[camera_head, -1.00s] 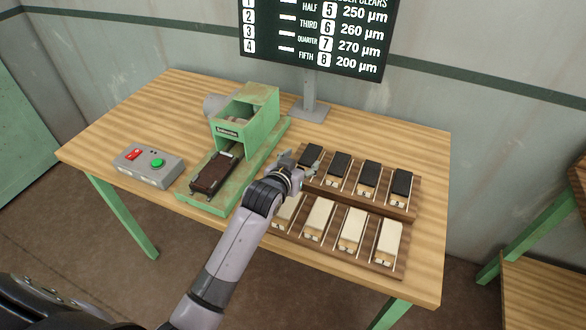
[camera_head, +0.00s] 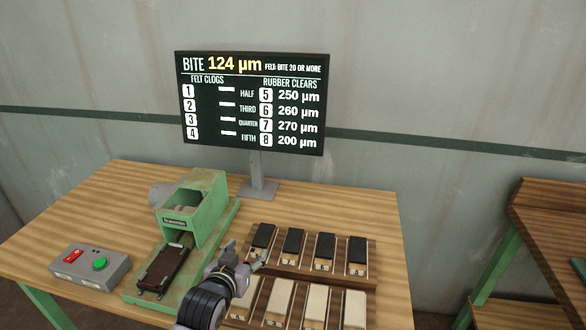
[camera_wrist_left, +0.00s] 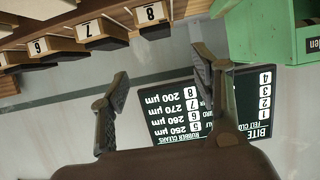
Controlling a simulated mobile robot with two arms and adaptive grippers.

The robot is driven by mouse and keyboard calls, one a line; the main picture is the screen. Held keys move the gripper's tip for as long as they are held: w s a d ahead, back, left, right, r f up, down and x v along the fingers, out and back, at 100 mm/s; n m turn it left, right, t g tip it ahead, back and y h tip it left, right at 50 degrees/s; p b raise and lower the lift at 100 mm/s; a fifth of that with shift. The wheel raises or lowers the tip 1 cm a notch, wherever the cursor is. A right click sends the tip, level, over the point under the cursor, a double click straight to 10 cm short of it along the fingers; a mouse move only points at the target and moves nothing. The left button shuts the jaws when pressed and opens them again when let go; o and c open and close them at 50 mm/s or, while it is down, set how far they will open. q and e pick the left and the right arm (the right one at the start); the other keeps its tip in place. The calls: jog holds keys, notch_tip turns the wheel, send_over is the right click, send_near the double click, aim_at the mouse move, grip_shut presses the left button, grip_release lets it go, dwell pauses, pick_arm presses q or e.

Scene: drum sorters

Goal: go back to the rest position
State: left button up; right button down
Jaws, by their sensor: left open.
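My left gripper (camera_head: 245,262) comes in from the bottom in the head view, in front of the left end of the block rack. In the left wrist view its two fingers (camera_wrist_left: 160,85) are spread apart with nothing between them. The black blocks (camera_head: 294,243) stand in the back row and the cream blocks (camera_head: 315,305) in the front row. The arm hides part of the left cream blocks. My right gripper is not in view.
A green machine (camera_head: 204,192) with a dark sliding tray (camera_head: 162,268) stands left of the rack. A control box (camera_head: 90,266) with red and green buttons is further left. The display (camera_head: 250,102) reads bite 124 µm. Bare table lies at the right (camera_head: 395,270).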

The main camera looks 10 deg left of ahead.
pick_arm(q)
jog(key=s+f+g, duration=0.1)
jog(key=s+f, duration=0.1)
jog(key=s, duration=0.2)
jog(key=s+f+g, duration=0.2)
jog(key=s+f, duration=0.1)
jog(key=s, duration=0.1)
jog(key=s+f+g, duration=0.1)
jog(key=s+f, duration=0.2)
jog(key=s, duration=0.2)
jog(key=shift+s+m, duration=0.1)
jog(key=shift+m, duration=0.2)
jog(key=s+f+m+g, duration=0.1)
jog(key=s+f+g, duration=0.15)
jog(key=s, duration=0.65)
jog(key=s+f+g, duration=0.1)
jog(key=s+g, duration=0.2)
jog(key=s, duration=0.6)
notch_tip(320, 180, down, 26)
jog(key=s+g, duration=0.2)
jog(key=s+a+f, duration=0.3)
jog(key=s+f, duration=1.2)
jog(key=shift+s+f+g, duration=0.15)
jog(key=shift+f+g, duration=0.25)
jog(key=shift+g, duration=0.05)
